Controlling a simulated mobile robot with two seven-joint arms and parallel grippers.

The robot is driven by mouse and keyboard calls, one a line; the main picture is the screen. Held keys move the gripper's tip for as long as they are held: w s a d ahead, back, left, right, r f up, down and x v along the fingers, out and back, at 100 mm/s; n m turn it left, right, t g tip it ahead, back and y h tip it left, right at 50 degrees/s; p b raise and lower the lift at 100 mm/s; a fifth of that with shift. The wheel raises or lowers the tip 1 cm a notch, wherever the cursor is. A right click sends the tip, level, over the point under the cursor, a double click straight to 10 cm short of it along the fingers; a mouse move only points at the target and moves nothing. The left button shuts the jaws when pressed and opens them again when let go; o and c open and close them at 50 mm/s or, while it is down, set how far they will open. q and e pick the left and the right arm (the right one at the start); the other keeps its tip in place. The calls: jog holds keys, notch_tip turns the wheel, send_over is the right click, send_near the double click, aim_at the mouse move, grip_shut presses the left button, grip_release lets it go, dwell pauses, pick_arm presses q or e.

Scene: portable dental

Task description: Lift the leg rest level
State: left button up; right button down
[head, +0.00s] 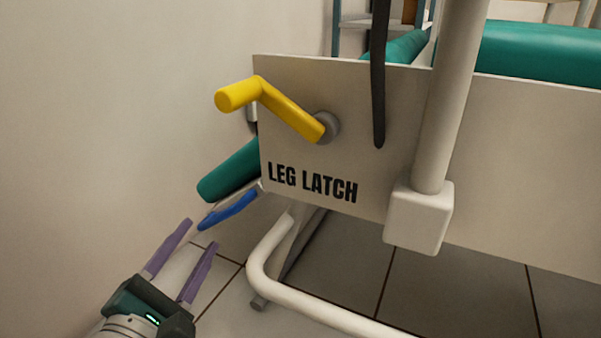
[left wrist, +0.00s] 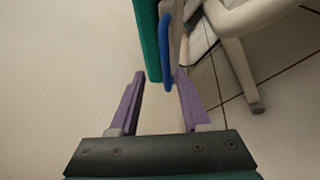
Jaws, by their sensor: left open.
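The green leg rest (head: 228,172) hangs tilted down at the left end of the chair, partly hidden behind the side panel. A blue handle bar (head: 228,210) runs along its lower side. My left gripper (head: 200,238) is open and empty, just below and left of the blue bar. In the left wrist view, the leg rest (left wrist: 148,40) and blue bar (left wrist: 167,52) lie beyond the fingertips (left wrist: 160,74), the bar nearer the right finger. A yellow crank lever (head: 285,108) sits on the panel marked LEG LATCH. My right gripper is not in view.
The beige side panel (head: 400,130) carries a white post (head: 450,100) ending in a white block (head: 418,220). A white tubular foot frame (head: 320,305) stands on the tiled floor below. A plain wall (head: 110,110) lies close on the left. A dark strap (head: 378,90) hangs over the panel.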

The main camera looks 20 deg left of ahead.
aim_at(219, 221)
pick_arm(q)
jog(key=b+x, duration=0.1)
jog(key=x, duration=0.1)
jog(key=b+x, duration=0.1)
jog(key=x, duration=0.2)
jog(key=b+x, duration=0.2)
jog(key=shift+w+d+f, duration=0.2)
jog(key=shift+w+d, duration=0.1)
jog(key=shift+s+d+f, duration=0.1)
jog(key=shift+s+d, duration=0.15)
jog(key=shift+s, duration=0.05)
jog(key=shift+w+a, duration=0.15)
jog(key=shift+w, duration=0.05)
jog(key=c, duration=0.6)
grip_shut()
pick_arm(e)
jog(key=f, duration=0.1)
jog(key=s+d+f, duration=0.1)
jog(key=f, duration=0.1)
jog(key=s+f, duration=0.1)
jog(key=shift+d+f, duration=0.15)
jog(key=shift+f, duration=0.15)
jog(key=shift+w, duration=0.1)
